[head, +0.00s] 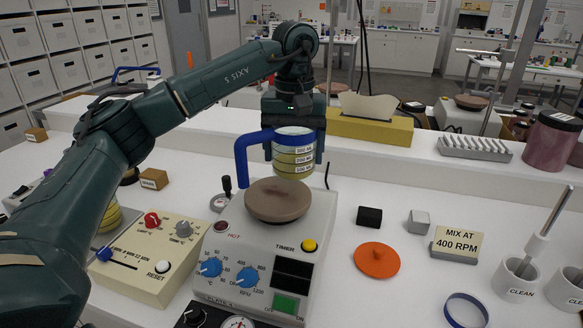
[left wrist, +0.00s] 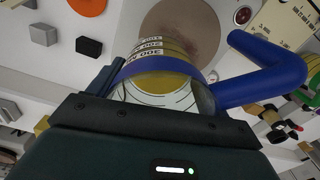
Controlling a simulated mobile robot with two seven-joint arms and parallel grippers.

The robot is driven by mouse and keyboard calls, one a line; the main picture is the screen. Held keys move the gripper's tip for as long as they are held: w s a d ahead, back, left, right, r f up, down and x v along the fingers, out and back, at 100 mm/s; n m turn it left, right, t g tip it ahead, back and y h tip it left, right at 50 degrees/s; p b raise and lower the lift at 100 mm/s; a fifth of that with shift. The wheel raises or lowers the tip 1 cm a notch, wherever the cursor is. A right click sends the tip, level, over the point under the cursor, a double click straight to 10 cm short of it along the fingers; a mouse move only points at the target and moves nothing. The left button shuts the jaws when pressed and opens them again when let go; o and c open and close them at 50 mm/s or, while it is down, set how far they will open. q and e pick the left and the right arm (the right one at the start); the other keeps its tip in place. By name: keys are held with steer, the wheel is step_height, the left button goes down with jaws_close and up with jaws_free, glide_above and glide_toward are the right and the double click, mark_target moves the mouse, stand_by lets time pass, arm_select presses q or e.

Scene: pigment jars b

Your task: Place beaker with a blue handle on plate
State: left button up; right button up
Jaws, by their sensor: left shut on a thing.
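The beaker (head: 293,160) has white label bands, yellowish contents and a blue handle (head: 242,158) pointing left. My left gripper (head: 293,145) is shut around its upper part from above and holds it upright. The round brown plate (head: 277,203) tops the white hot-plate device. In the head view the beaker's base shows just over the plate's back edge, and a small gap seems to remain. In the left wrist view the beaker (left wrist: 160,72) and its blue handle (left wrist: 265,80) overlap part of the plate (left wrist: 190,22). My right gripper is not in view.
An orange lid (head: 377,260), a black block (head: 369,217) and a grey cube (head: 419,222) lie right of the device. A "MIX AT 400 RPM" sign (head: 456,243) stands beyond them. A cream control box (head: 150,258) is at left. A yellow stand (head: 370,128) is behind.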

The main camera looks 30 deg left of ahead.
arm_select(q)
steer(key=shift+f, duration=2.05)
steer(key=o, duration=1.2)
steer(key=shift+c, duration=0.2)
step_height(320, 180, up, 12)
steer(key=p, duration=0.1)
steer(key=shift+r, duration=0.2)
steer(key=shift+f, duration=0.1)
